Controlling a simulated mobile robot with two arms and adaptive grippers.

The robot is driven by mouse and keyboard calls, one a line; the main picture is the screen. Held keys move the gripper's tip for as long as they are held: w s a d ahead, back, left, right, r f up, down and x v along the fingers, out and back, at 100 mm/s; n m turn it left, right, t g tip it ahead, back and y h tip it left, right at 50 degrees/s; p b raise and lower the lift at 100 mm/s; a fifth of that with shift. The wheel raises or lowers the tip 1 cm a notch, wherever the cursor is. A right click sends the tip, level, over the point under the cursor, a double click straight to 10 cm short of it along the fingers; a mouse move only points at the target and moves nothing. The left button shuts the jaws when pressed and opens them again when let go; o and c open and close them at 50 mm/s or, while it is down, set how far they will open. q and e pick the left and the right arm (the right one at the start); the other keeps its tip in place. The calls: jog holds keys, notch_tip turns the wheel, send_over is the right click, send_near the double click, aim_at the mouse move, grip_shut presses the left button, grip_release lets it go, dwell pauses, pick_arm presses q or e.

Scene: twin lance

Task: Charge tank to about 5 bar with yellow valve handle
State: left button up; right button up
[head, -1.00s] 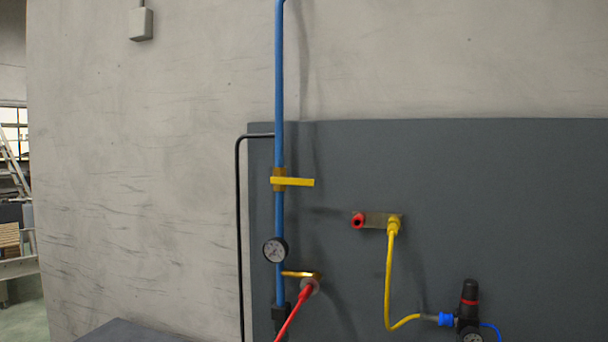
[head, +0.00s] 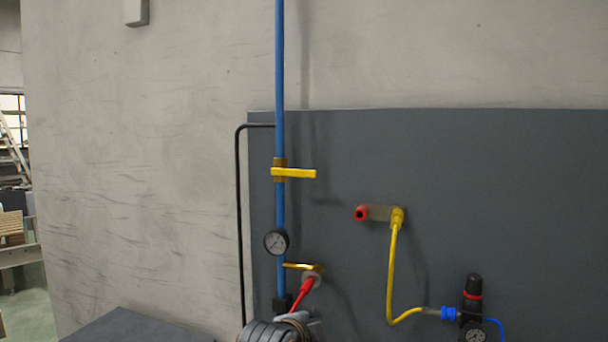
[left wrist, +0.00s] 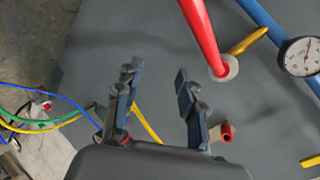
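The yellow valve handle (head: 294,173) lies horizontal, pointing right, across the vertical blue pipe (head: 280,90). A yellow end, apparently this handle's, shows at the lower right edge of the left wrist view (left wrist: 311,160). The round pressure gauge (head: 276,243) sits on the pipe below the handle; it also shows in the left wrist view (left wrist: 300,57), its needle too small to read exactly. No tank is clearly visible. My left gripper (left wrist: 155,82) is open and empty in front of the panel, apart from the handle. My right gripper is not in view.
A red hose (head: 301,294) joins a fitting below the gauge. A red coupling (head: 361,213) and yellow hose (head: 390,270) lead toward a regulator (head: 472,295) at right. A grey part of my arm shows at bottom centre. The upper panel is clear.

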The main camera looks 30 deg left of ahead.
pick_arm(q)
jog(key=w+a+r+m+t+y, duration=0.1)
jog(key=a+r+m+t, duration=0.15)
jog(key=r, duration=1.15)
jog(key=m+t, duration=0.2)
jog(key=t, duration=0.1)
send_near(303, 174)
jog(key=shift+y, duration=0.3)
jog(key=p+x, duration=0.3)
jog(key=x, duration=0.1)
jog(key=p+x, duration=0.3)
jog(key=x, duration=0.2)
jog(key=shift+d+r+p, duration=0.1)
jog(key=shift+d+p, duration=0.1)
jog(key=shift+p, duration=0.2)
jog(key=shift+w+a, duration=0.2)
jog(key=shift+w, duration=0.5)
grip_shut()
jog(key=shift+g, duration=0.25)
